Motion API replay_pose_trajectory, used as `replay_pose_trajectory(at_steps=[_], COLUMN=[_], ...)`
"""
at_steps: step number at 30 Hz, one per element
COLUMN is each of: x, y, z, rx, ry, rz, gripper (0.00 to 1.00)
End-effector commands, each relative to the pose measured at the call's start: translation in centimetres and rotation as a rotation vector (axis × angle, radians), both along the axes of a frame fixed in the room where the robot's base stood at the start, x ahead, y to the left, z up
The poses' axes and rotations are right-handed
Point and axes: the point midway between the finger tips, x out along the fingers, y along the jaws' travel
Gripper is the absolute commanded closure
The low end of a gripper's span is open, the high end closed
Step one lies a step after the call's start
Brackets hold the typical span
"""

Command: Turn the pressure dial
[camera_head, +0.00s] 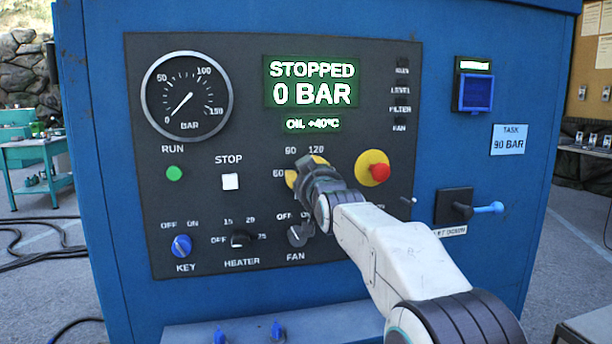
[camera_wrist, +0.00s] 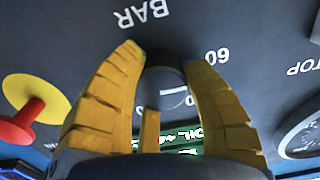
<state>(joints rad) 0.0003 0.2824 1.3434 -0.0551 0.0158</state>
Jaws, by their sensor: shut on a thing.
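The pressure dial (camera_wrist: 166,84) is a dark round knob with a white line that runs nearly sideways in the wrist view. The number 60 and the word BAR are printed beside it. The display (camera_head: 312,82) reads STOPPED, 0 BAR and OIL +40°C. A card (camera_head: 508,139) reads TASK 90 BAR.
A red emergency button (camera_head: 379,172) on a yellow base sits just right of my gripper. The fan knob (camera_head: 299,235) is close below it. A white stop button (camera_head: 230,181) is to the left. The gauge (camera_head: 187,97) needle points near 0.

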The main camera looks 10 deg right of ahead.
Motion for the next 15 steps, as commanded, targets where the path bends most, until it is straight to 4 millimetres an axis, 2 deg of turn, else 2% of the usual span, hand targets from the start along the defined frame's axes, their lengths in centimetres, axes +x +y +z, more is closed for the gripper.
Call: replay_pose_trajectory(at_steps=[8,15], x=[0.05,0.05], y=[0.05,0.07], z=[-0.14,-0.17], rx=[0.139,0.357], ry=[0.000,0.001], rz=[0.001,0.001], gripper=[0.89,0.89])
